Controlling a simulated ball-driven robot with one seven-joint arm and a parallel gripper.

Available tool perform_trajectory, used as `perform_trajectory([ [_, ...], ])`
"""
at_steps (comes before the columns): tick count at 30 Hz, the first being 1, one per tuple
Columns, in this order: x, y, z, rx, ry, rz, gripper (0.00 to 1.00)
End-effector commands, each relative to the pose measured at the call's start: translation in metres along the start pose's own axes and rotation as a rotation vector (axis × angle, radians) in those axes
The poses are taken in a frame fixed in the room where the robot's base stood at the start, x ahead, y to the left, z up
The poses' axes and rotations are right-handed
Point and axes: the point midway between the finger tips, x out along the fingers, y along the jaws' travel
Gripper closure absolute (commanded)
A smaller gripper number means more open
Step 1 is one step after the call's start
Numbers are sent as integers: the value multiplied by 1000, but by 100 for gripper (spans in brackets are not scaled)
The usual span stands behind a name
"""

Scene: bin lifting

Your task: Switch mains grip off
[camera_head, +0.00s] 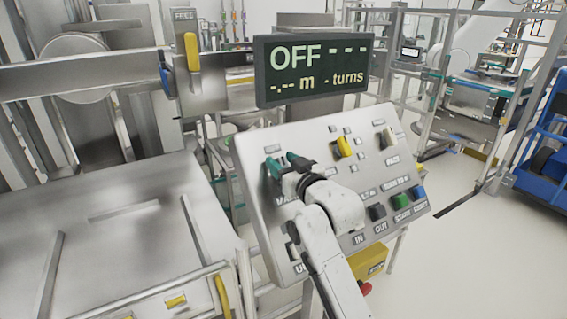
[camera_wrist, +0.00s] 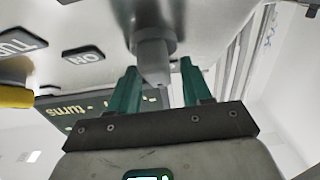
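The mains grip (camera_wrist: 153,55) is a grey knob on the sloping metal control panel (camera_head: 262,140). In the wrist view it points down between the two green fingers of my gripper (camera_wrist: 158,72), with a visible gap on each side. The gripper is open around the knob. The display (camera_head: 315,68) above the panel reads "OFF" with dashes for metres and turns.
A yellow selector (camera_head: 344,146) and coloured buttons, including a green one (camera_head: 401,202), sit on the panel right of my gripper. A steel machine table (camera_head: 110,235) stands left. A yellow box (camera_head: 368,262) is below the panel. Open floor lies right.

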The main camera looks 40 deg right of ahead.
Motion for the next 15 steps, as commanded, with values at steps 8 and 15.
perform_trajectory([
  [8, -1, 0, 0, 1, 0, 0, 49],
  [15, -28, 0, 2, 2, 1, 1, 49],
])
